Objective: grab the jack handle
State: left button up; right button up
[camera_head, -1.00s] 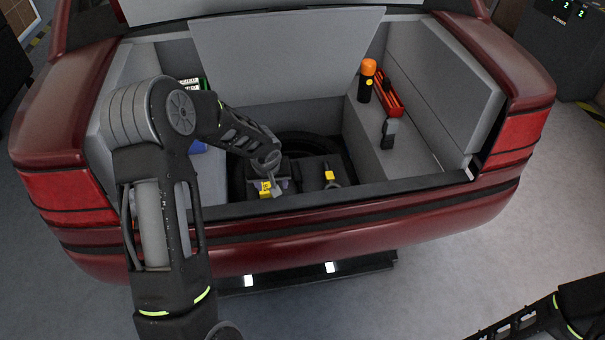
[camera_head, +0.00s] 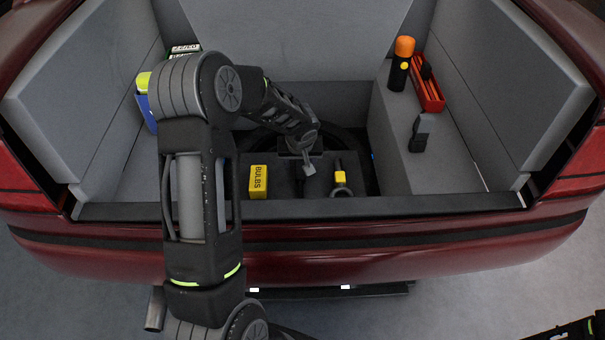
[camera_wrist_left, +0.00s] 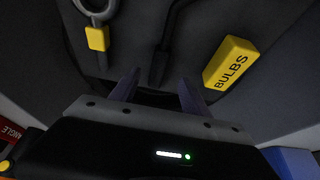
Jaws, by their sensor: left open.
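A dark, thin rod with a bend and a thicker end, which looks like the jack handle (camera_wrist_left: 160,62), lies on the dark tray in the left wrist view. My left gripper (camera_wrist_left: 158,80) is open, and its two fingers point toward the rod's thick end, which shows between them. I cannot tell whether they touch it. In the head view my left gripper (camera_head: 308,168) is over the tray (camera_head: 288,181) in the trunk floor. The handle is hard to make out there against the dark tray. My right gripper is out of view.
A yellow bulbs box (camera_head: 258,182) and a ring with a yellow tag (camera_head: 340,179) flank the gripper. The right ledge holds an orange-capped bottle (camera_head: 400,65), a red case (camera_head: 430,90) and a small grey item (camera_head: 421,132). The trunk sill (camera_head: 400,207) runs in front.

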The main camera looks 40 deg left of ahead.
aim_at(300, 171)
pick_arm(q)
jog(key=shift+f, duration=0.1)
jog(key=shift+x, duration=1.25)
jog(key=x, duration=0.5)
jog(key=shift+d+f, duration=0.1)
jog(key=shift+f, duration=0.1)
jog(key=shift+c, duration=0.3)
grip_shut()
jog(key=shift+r, duration=0.1)
